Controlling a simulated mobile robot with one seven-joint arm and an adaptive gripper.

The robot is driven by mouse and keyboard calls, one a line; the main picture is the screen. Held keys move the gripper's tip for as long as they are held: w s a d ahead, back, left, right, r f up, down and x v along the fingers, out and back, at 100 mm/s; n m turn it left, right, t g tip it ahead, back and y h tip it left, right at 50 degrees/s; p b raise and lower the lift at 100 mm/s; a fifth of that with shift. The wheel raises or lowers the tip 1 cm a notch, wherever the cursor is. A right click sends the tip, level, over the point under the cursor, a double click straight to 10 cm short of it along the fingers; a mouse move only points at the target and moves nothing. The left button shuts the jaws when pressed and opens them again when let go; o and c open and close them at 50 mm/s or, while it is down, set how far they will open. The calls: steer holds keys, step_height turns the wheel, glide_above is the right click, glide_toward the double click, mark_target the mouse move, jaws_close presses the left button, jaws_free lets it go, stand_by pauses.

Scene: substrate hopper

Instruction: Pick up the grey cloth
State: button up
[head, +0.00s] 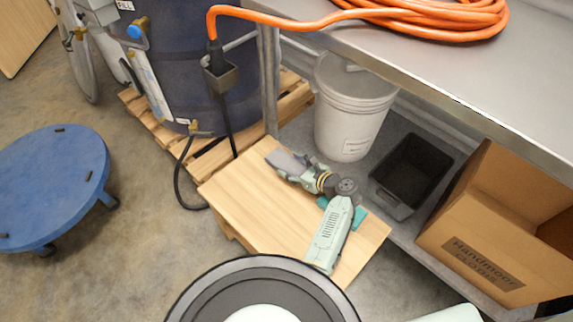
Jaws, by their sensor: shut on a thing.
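The grey cloth (283,160) shows in the head view as a small flat grey patch near the back edge of a light wooden top (235,193). My gripper (303,172) reaches it from the right and is shut on its near right part. The fingers hide that part of the cloth. I cannot tell whether the cloth still touches the wood or hangs just above it.
A steel bench (440,60) with an orange hose (440,14) overhangs the right. On its lower shelf are a white bucket (350,110), a black bin (412,170) and a cardboard box (500,235). A dark drum (185,70) stands behind on a pallet. A blue dolly (50,185) is left.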

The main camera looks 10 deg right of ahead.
steer(key=shift+c, duration=0.7)
steer(key=shift+r, duration=0.1)
